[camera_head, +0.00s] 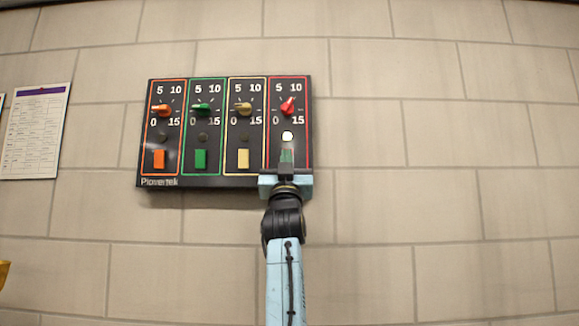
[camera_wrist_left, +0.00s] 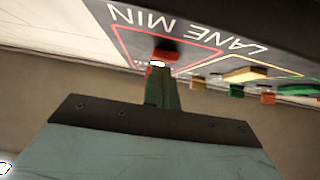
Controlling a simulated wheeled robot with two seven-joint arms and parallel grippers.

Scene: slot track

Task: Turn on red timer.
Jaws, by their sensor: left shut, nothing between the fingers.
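A black timer panel (camera_head: 143,130) hangs on the wall in the head view, with orange, green, yellow and red columns. The red timer is the rightmost column. Its red knob (camera_head: 288,105) is turned to a different angle from the other knobs. The round lamp (camera_head: 287,137) below that knob is bright, while the other columns' lamps are dark. My left gripper (camera_head: 287,156) is shut and empty at the bottom of the red column, hiding its button in the head view. In the left wrist view, its fingertips (camera_wrist_left: 161,72) are at the panel face beside the lamp; I cannot tell if they touch.
The orange button (camera_head: 159,159), green button (camera_head: 200,159) and yellow button (camera_head: 242,160) are to the left of my gripper. A paper sheet (camera_head: 37,130) hangs on the tiled wall at the far left. The wall to the right of the panel is bare.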

